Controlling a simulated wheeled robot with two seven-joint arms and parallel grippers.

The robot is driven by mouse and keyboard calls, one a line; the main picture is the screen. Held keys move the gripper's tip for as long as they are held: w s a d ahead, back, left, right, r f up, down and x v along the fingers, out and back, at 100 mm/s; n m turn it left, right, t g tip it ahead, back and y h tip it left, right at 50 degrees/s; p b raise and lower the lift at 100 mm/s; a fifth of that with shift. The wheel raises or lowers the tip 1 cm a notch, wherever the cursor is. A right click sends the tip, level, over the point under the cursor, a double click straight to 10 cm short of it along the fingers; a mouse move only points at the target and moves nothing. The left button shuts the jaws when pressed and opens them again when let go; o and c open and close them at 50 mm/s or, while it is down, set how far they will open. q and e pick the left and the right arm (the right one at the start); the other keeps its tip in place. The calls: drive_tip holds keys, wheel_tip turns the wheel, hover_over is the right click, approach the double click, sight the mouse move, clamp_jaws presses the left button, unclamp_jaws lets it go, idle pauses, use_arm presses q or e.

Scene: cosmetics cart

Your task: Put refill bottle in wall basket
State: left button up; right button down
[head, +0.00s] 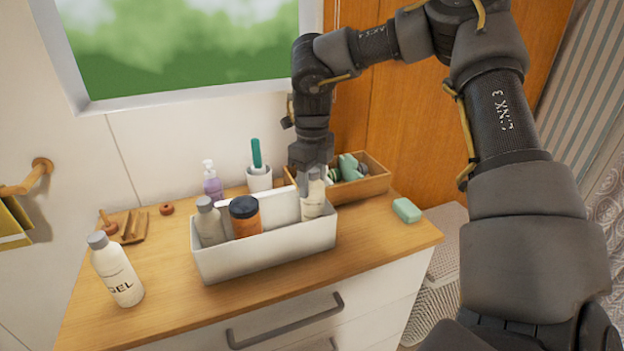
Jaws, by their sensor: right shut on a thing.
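The white basket (265,257) with a raised back panel stands on the wooden top. My right gripper (312,172) reaches down from above and is shut on a pale bottle (313,200), taken as the refill bottle. This bottle is upright at the basket's right end; its lower end is close to the rim, and I cannot tell whether it rests on the bottom. A grey-capped bottle (210,224) and an amber jar with a black lid (245,221) stand in the basket's left part. My left gripper is not in view.
A white gel bottle (117,272) stands at the left. Behind the basket are a purple pump bottle (213,184), a white cup (259,181) and a wooden box (365,187) with several items. A green soap bar (406,210) lies at the right. The top's front strip is clear.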

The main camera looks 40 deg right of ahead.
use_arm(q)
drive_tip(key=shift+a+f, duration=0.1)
use_arm(e)
drive_tip(key=c, duration=0.6)
unclamp_jaws()
drive_tip(key=shift+f, duration=0.15)
drive_tip(key=shift+c, duration=0.2)
drive_tip(key=shift+r, duration=0.3)
wheel_tip(320, 180, up, 6)
drive_tip(key=shift+a+r+p, duration=0.1)
drive_tip(key=shift+r+p, duration=0.1)
drive_tip(key=shift+p, duration=0.2)
wheel_tip(320, 180, up, 5)
drive_tip(key=shift+a+p, duration=0.1)
drive_tip(key=shift+p, duration=0.8)
drive_tip(key=shift+r, duration=0.6)
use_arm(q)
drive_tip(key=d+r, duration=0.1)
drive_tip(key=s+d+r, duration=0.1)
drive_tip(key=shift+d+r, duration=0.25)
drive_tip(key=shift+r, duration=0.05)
use_arm(e)
drive_tip(key=shift+r, duration=0.1)
